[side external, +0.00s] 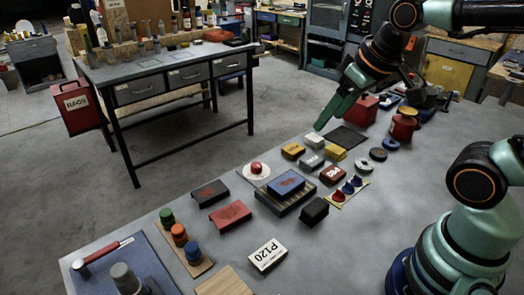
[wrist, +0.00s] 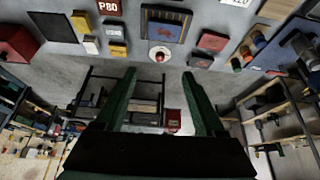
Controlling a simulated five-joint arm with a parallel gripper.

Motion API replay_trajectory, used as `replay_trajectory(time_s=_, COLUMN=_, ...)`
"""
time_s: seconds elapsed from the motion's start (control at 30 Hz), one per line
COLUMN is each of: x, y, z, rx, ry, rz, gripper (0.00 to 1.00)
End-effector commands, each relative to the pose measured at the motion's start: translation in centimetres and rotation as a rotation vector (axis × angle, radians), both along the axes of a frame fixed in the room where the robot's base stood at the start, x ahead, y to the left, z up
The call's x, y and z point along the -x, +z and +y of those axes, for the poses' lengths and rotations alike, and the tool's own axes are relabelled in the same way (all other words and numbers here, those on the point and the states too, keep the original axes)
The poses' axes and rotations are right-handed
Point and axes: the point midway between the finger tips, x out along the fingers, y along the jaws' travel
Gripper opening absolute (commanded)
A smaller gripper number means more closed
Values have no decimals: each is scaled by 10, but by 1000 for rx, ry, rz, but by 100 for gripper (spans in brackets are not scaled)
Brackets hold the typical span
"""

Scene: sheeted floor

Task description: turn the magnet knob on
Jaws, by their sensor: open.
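A red round knob (side external: 256,168) sits on a white disc on the grey worktop. It also shows in the wrist view (wrist: 160,54), just beyond the fingertips and between their lines. No label on it can be read, so I cannot tell for sure that it is the magnet knob. My gripper (side external: 322,124) is above the worktop's far part, clear of the red knob. In the wrist view its two green fingers (wrist: 160,76) are spread with nothing between them.
A blue-topped block on a ribbed base (side external: 286,185) lies beside the red knob. Green, orange and blue knobs (side external: 179,235) stand on a wooden strip nearer the front. A hammer (side external: 100,257) lies on a blue mat. Several small blocks and rings crowd the worktop's right part.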

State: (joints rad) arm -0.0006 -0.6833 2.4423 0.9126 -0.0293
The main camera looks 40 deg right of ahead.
Motion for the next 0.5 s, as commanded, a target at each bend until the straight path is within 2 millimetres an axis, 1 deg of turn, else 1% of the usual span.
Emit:
replay_trajectory(time_s=0.13, x=-27, y=7, z=1, rx=30, ry=67, rz=59, gripper=72)
replay_trajectory(time_s=0.27, x=-57, y=10, z=2, rx=59, ry=139, rz=116, gripper=72)
replay_trajectory(time_s=0.37, x=-80, y=7, z=3, rx=78, ry=197, rz=160, gripper=72)
replay_trajectory(time_s=0.5, x=-113, y=-3, z=4, rx=102, ry=277, rz=219, gripper=72)
